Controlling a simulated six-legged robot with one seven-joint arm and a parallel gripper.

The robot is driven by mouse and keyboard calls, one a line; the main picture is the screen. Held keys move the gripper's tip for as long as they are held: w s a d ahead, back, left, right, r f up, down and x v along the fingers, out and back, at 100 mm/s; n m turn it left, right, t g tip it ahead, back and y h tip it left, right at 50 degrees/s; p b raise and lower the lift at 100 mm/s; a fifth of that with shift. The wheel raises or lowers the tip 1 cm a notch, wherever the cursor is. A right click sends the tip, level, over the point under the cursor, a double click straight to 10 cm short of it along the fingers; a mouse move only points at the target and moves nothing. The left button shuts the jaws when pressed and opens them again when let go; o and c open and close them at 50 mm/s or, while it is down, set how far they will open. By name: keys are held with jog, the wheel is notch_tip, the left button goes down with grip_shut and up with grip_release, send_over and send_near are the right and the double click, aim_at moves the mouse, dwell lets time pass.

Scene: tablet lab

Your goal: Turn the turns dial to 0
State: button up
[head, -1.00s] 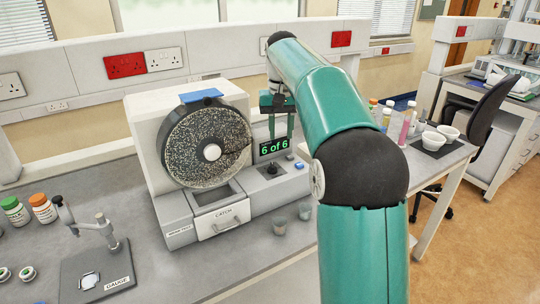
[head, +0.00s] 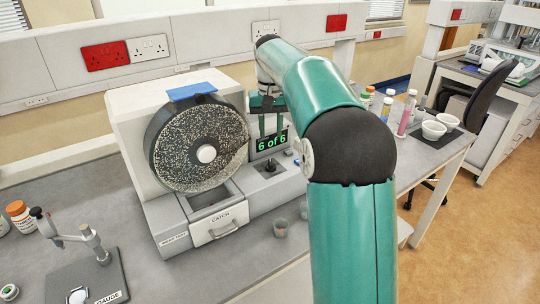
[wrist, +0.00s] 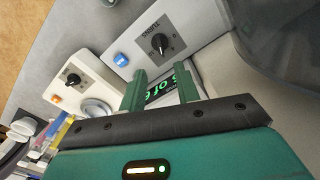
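The turns dial (wrist: 160,43) is a black knob on a grey panel lettered TURNS, with a light pointer mark; its scale is too small to read. In the head view the dial (head: 270,167) sits below the display (head: 271,142), which reads "6 of 6" in green. My gripper (head: 270,132) hangs in front of the display, fingers pointing down, above the dial and not touching it. In the wrist view my gripper (wrist: 160,88) has its two green fingers apart with nothing between them; the dial lies beyond the fingertips. A blue button (wrist: 121,60) is beside the dial.
A drum of speckled grains (head: 200,150) stands left of the dial, above a CATCH drawer (head: 220,222). A gauge stand (head: 85,255) is at left. Another box with a black knob (wrist: 72,78) shows in the wrist view.

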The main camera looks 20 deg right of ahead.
aim_at(270, 161)
notch_tip(270, 161, down, 10)
jog(key=shift+w+r, duration=0.1)
grip_shut()
